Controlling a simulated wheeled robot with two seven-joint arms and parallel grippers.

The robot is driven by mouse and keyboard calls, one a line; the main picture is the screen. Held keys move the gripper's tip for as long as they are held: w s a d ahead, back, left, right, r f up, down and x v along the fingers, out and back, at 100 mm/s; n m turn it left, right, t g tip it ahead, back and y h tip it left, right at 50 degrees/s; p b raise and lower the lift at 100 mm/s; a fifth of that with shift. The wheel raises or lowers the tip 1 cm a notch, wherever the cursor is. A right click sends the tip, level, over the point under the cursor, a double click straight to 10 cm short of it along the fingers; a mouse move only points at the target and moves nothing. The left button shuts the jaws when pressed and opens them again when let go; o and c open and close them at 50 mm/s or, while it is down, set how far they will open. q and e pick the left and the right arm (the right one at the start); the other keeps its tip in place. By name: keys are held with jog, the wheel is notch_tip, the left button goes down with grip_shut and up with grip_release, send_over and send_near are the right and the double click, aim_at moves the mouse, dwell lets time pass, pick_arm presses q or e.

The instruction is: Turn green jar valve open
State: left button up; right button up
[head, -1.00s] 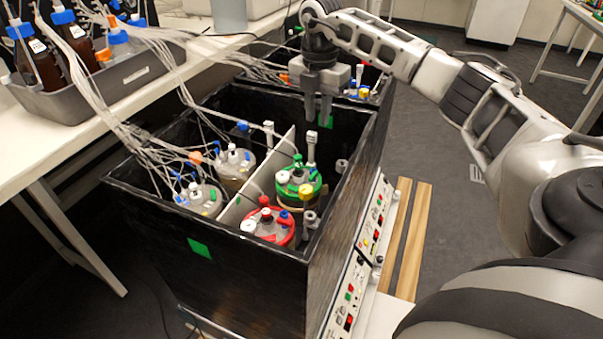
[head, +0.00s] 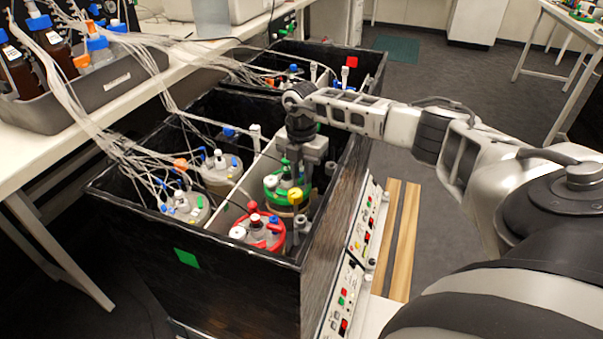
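The green-lidded jar (head: 272,184) stands in the black box, on the right side of the pale divider, behind the red-lidded jar. Its lid carries white, blue and yellow-topped fittings. My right gripper (head: 307,178) reaches down into the box at the back right edge of the green jar. Its fingers point down where the upright grey-white valve behind the green lid stood in view before. The gripper hides that valve, so I cannot tell whether the fingers touch it or how far apart they are. My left gripper is not in view.
The red-lidded jar (head: 263,236) is in front of the green one. Clear-lidded jars (head: 183,208) with many tubes fill the left half. The black box wall (head: 130,225) surrounds them. Control panels (head: 362,235) are on the box's right side. A second box stands behind.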

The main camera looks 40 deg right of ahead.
jog(key=shift+f, duration=0.45)
grip_shut()
